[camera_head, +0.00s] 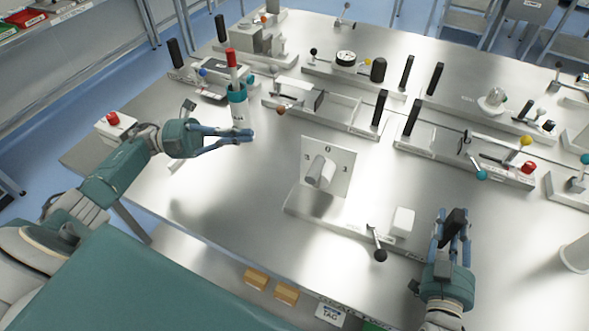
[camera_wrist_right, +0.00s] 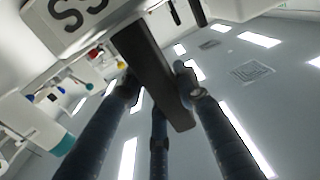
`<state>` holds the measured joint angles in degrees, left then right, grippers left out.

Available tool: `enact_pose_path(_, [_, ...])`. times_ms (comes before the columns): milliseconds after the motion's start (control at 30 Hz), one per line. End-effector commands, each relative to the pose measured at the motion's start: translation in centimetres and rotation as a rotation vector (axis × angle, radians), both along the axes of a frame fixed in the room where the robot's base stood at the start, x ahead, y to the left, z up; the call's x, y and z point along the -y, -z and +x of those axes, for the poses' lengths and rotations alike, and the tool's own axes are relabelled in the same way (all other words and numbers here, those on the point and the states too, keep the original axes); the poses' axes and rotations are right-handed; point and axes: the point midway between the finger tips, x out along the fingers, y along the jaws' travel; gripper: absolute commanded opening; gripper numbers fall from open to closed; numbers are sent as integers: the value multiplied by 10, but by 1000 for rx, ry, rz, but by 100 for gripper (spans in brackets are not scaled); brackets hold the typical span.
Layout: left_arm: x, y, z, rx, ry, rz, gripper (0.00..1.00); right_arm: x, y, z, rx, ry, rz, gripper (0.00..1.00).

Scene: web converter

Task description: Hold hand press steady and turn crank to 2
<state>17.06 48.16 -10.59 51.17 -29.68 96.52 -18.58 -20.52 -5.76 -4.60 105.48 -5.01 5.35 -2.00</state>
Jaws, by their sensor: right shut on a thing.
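The hand press has a flat base (camera_head: 299,209) near the table's front edge. It carries an upright pale dial plate (camera_head: 341,162) with numbers and a grey crank knob (camera_head: 321,173) on its face. A white block (camera_head: 403,222) and a ball-ended lever (camera_head: 380,254) are at its front right. My right gripper (camera_head: 454,226) is shut around the upright black handle at the base's right end; the handle (camera_wrist_right: 150,70) shows between the fingers in the right wrist view. My left gripper (camera_head: 252,136) is left of the dial plate, apart from it, holding nothing visible; its fingertips are close together.
A red-topped bottle-like cylinder (camera_head: 238,103) stands just behind my left gripper. Several similar fixtures with black handles, such as the gauge fixture (camera_head: 346,58), fill the table's back and right. A white cylinder (camera_head: 577,254) stands at the right edge. Bare tabletop lies left of the press.

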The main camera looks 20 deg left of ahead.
Motion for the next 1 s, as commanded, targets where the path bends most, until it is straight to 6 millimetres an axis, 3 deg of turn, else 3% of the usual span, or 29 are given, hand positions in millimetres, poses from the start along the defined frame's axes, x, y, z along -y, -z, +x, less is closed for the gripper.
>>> enact_pose_path(33, [8,3,-16,-12,76,4,0,0,14,-3,-30,-1,-2,0])
enact_pose_path(100, [16,5,-35,-27,163,5,0,0,14,-3,-31,-1,-2,0])
enact_pose_path(300, [25,8,-62,-52,286,7,0,0,14,-3,-31,-1,-2,0])
enact_pose_path(567, [52,3,-64,-51,296,4,0,0,14,-3,-30,-1,-2,0])
enact_pose_path(1000, [138,-11,-59,-49,292,4,0,0,14,-3,-31,-2,-2,0])
